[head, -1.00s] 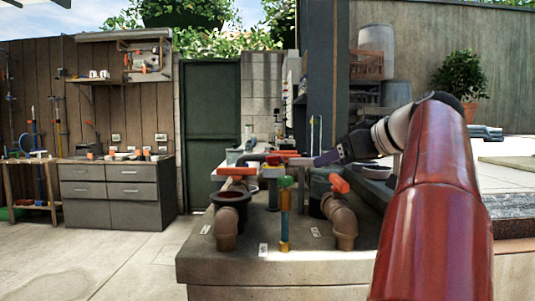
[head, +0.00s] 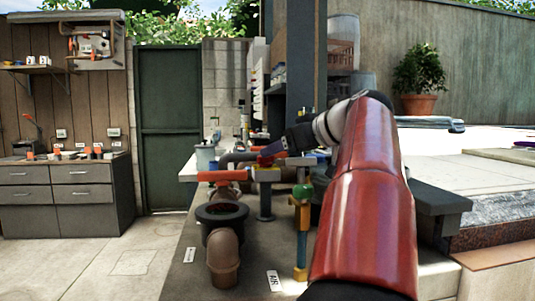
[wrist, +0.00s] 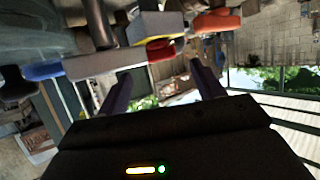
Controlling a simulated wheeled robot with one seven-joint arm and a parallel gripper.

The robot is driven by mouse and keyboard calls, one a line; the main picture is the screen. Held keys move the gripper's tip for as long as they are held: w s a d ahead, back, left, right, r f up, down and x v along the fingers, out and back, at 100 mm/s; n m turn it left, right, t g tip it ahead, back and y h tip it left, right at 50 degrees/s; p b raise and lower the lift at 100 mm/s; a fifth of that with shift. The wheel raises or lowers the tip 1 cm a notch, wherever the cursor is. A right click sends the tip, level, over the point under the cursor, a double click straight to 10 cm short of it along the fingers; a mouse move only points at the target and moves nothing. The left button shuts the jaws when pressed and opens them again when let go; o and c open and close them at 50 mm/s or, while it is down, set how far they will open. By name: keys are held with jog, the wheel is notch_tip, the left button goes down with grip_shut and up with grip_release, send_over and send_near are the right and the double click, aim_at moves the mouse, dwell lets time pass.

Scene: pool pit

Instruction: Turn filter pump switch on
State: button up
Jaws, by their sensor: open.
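My gripper (head: 272,149) is at the end of my red arm, over the far part of the pipework bench, and looks empty. In the wrist view its two dark fingers (wrist: 160,88) stand apart. I cannot pick out the filter pump switch with certainty in either view. My arm hides part of the bench behind it.
Brown pipes (head: 223,258) with an orange-red valve handle (head: 222,176) and a blue-yellow post with a green top (head: 302,220) rise from the stone bench near my arm. A dark post (head: 305,60) stands behind. Paved floor (head: 130,262) is open at the left.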

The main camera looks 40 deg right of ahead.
aim_at(270, 164)
jog(key=shift+x, duration=2.35)
jog(key=shift+c, duration=0.2)
jog(key=c, duration=0.9)
jog(key=shift+c, duration=0.2)
